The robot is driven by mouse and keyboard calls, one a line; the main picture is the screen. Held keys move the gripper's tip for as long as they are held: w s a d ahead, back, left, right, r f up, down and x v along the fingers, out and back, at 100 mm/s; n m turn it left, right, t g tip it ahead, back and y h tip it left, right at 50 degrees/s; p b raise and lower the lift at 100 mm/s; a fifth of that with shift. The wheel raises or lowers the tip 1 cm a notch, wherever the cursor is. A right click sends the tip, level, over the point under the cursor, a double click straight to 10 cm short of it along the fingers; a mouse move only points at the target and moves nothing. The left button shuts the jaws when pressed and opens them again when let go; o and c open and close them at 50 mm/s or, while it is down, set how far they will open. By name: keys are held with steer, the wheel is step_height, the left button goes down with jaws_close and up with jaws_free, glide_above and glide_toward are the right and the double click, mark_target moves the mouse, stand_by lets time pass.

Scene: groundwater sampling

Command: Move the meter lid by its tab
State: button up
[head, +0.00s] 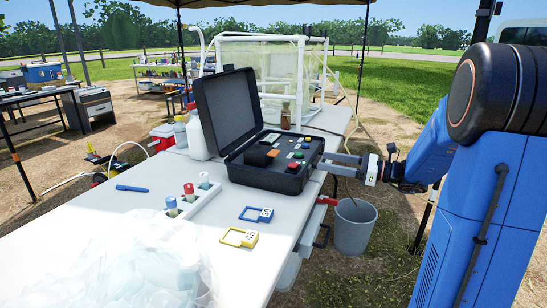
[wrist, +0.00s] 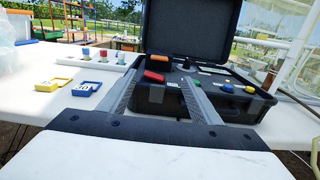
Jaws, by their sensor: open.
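The meter is a black case (head: 262,172) on the white table, with its lid (head: 227,105) standing open at its back left. The lid (wrist: 190,28) also shows upright in the wrist view. I cannot tell whether the fingertips touch the case.
Blue (head: 256,214) and yellow (head: 239,238) tags lie in front of the case. A rack of capped vials (head: 192,198), a blue pen (head: 131,188) and a white jug (head: 196,135) stand or lie left. Clear plastic covers the near left. A grey bucket (head: 354,230) is below the right edge.

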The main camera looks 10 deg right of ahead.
mark_target(278, 153)
steer(key=x, duration=1.7)
jaws_close()
